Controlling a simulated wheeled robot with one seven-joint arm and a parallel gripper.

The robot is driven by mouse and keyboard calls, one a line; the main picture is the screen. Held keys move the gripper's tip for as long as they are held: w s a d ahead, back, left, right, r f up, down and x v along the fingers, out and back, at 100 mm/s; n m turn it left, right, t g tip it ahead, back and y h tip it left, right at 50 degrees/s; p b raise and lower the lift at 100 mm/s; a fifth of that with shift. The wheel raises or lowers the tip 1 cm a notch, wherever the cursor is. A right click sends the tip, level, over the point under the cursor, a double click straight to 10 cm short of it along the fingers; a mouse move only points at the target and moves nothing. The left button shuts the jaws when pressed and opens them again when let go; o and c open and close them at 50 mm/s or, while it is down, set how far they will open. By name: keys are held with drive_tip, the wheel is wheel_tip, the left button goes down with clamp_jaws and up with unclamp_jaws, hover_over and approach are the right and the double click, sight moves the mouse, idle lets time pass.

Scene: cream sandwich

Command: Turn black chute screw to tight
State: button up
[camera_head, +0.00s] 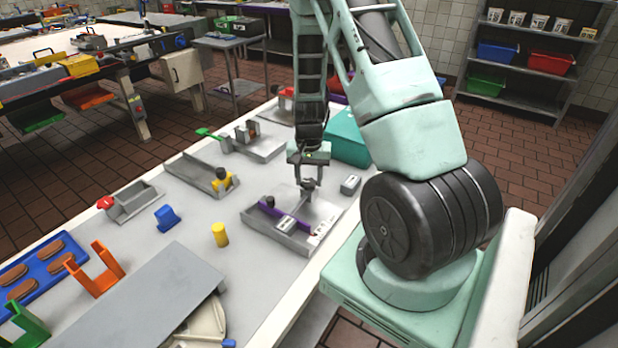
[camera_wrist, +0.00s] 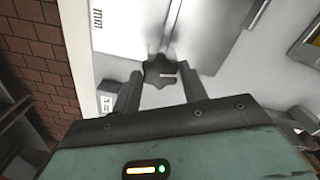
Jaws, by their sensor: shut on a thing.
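The black chute screw is a star-shaped black knob (camera_wrist: 159,72) that shows between my fingertips in the wrist view. My gripper (camera_wrist: 161,80) points down and is shut on this knob. In the head view my gripper (camera_head: 308,187) is over the far part of a grey metal chute tray (camera_head: 262,228) with a purple bar (camera_head: 297,218) across it. The knob in my grip is too small and dark there to tell from the fingers. Whether the screw is tight or loose cannot be seen.
A small black knob (camera_head: 269,202) stands near the purple bar's left end. A yellow cylinder (camera_head: 220,235) and a blue block (camera_head: 167,217) stand to the left.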

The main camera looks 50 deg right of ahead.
sight(309, 182)
drive_tip(key=shift+m, duration=1.2)
drive_tip(key=shift+w, duration=0.1)
drive_tip(key=o, duration=1)
drive_tip(key=shift+c, duration=0.2)
drive_tip(key=shift+r, duration=0.15)
wheel_tip(309, 182, up, 17)
drive_tip(key=b, duration=0.1)
